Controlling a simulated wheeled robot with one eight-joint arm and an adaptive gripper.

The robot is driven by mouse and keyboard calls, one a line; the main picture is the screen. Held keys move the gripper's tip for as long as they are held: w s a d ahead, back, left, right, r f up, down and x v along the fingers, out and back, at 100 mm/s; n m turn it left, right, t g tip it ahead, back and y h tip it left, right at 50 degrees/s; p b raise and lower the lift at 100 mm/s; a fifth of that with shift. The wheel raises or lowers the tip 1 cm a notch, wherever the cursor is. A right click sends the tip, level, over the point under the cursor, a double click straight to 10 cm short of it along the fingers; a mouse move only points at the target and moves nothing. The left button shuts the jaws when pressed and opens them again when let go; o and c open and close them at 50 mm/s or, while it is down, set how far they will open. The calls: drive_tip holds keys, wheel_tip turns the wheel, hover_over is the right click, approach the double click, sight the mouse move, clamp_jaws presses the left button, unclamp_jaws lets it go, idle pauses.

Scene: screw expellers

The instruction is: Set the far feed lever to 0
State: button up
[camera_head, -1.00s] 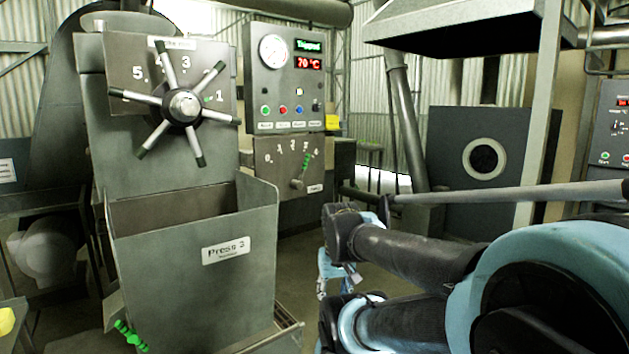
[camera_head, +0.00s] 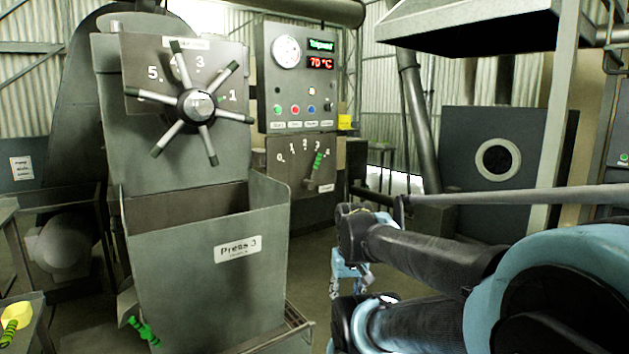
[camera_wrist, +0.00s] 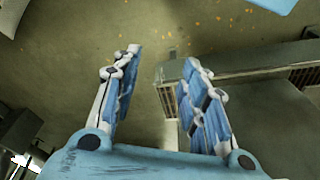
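A feed lever (camera_head: 318,164) with a green grip sits on a grey plate (camera_head: 286,180) marked 0 to 4, below the control panel. It points up and slightly right, close to the 3 and 4 marks. I cannot tell whether this is the far lever; no other feed lever is clearly seen. My gripper (camera_head: 349,283) hangs low, right of the Press 3 hopper and nearer than the lever, touching neither. In the wrist view my gripper (camera_wrist: 160,62) has its two blue fingers apart with nothing between them.
The grey hopper (camera_head: 205,285) labelled Press 3 and a spoked handwheel (camera_head: 196,105) stand at left. The control panel (camera_head: 297,80) reads 70 °C. A dark box with a round port (camera_head: 497,160) is at right. Open floor (camera_head: 312,250) lies between hopper and arm.

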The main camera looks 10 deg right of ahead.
drive_tip(key=shift+c, duration=0.2)
drive_tip(key=shift+s+r, duration=0.2)
drive_tip(key=c, duration=0.5)
drive_tip(key=shift+a+r, duration=0.2)
drive_tip(key=shift+r, duration=0.15)
clamp_jaws()
drive_tip(key=w+a+r+m+t+y, duration=0.15)
drive_tip(key=w+r, duration=0.35)
drive_tip(key=w, duration=0.5)
drive_tip(key=w+a+r+m+t+y, duration=0.1)
drive_tip(key=w+r+m+t+y, duration=0.3)
drive_tip(key=w, duration=0.6)
drive_tip(key=w+a+r+m+g+y, duration=0.1)
drive_tip(key=w+a+r+m+y, duration=0.1)
drive_tip(key=w+r, duration=0.65)
drive_tip(key=w+d+r+m+t+y, duration=0.1)
drive_tip(key=w+d+m+t, duration=0.4)
drive_tip(key=w+d, duration=0.7)
drive_tip(key=w+d+r+m+t+y, duration=0.15)
drive_tip(key=w+d+m+t, duration=0.25)
drive_tip(key=w+d, duration=0.75)
drive_tip(key=w+a+r+h, duration=0.1)
drive_tip(key=w+a+r, duration=0.1)
drive_tip(key=w+a, duration=0.9)
drive_tip(key=shift+w+a, duration=0.15)
drive_tip(key=shift+a, duration=0.35)
